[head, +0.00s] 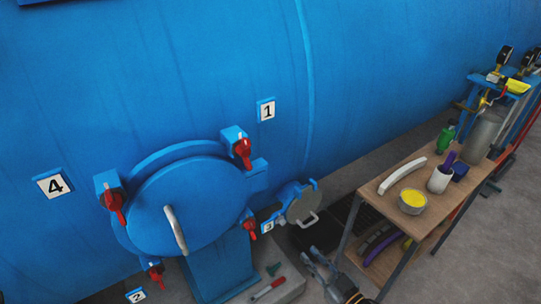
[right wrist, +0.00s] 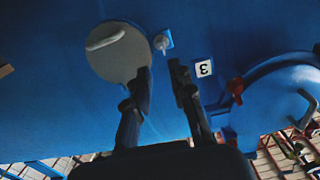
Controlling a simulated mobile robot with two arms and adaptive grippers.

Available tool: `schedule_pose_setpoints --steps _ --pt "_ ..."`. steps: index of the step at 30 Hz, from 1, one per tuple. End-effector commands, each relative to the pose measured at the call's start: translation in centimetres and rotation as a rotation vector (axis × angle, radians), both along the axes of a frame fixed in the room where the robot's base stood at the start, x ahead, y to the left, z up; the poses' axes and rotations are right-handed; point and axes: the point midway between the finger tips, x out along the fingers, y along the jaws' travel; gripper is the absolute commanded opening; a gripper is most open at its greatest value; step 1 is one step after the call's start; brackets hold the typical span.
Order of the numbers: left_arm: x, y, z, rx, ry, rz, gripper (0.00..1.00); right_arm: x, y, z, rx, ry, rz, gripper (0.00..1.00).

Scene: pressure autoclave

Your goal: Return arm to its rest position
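My right gripper (head: 318,262) is near the bottom of the head view, in front of the blue autoclave (head: 240,60), and to the right of its round door (head: 195,205). It also shows in the right wrist view (right wrist: 162,75), with its two dark fingers apart and nothing between them. The small grey round cover (head: 304,207) with a handle lies beyond the gripper; the right wrist view shows this cover (right wrist: 112,58) partly behind a finger. My left gripper is not in view.
A wooden table (head: 393,178) with a yellow-filled bowl (head: 412,201) and a white cup (head: 439,180) stands close to the right of the gripper. Open floor (head: 480,250) lies at far right.

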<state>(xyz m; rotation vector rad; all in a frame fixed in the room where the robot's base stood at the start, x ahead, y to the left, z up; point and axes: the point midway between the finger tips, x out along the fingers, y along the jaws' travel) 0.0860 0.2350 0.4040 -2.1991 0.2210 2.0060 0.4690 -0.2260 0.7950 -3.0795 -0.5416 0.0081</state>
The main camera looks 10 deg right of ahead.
Motion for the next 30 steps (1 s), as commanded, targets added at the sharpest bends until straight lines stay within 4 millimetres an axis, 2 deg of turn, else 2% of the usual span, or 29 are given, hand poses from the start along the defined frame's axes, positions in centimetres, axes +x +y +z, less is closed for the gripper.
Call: schedule_pose_setpoints --steps 2,5,8,11,12,14,15,17,18,20,21,24,27,30 --pt "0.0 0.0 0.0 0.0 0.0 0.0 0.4 0.0 0.0 -0.2 -0.001 0.004 -0.002 0.23" --pt "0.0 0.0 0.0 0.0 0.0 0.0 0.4 -0.3 -0.4 -2.0 -0.017 0.047 -0.019 0.23" --pt "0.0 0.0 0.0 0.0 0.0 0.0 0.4 -1.4 -1.3 -6.6 -0.058 0.157 -0.06 0.23" --pt "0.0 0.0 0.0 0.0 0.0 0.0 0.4 -3.9 -2.4 -13.2 -0.119 0.325 -0.11 0.23" --pt "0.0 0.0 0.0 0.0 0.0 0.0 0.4 -5.3 -2.8 -15.9 -0.147 0.399 -0.127 0.23" --pt "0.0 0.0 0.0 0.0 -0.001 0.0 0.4 -7.8 -3.3 -19.9 -0.185 0.511 -0.149 0.23" --pt "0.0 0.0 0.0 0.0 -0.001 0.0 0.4 -9.6 -3.5 -22.3 -0.21 0.585 -0.159 0.23" --pt "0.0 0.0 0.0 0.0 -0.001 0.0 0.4 -12.7 -3.7 -25.8 -0.243 0.698 -0.173 0.23" --pt "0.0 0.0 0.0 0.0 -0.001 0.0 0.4 -15.0 -3.7 -27.9 -0.266 0.773 -0.176 0.23" --pt "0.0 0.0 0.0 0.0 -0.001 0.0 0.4 -18.6 -3.6 -30.8 -0.299 0.886 -0.179 0.23" --pt "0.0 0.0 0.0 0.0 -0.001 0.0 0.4 -21.1 -3.3 -32.5 -0.319 0.961 -0.175 0.23" --pt "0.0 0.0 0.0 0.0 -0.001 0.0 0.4 -27.2 -2.7 -35.8 -0.364 1.13 -0.162 0.23" --pt "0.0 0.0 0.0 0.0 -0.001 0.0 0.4 -32.4 -1.9 -37.7 -0.398 1.265 -0.142 0.23" --pt "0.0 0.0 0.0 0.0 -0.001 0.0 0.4 -35.9 -1.3 -38.6 -0.421 1.356 -0.123 0.23"
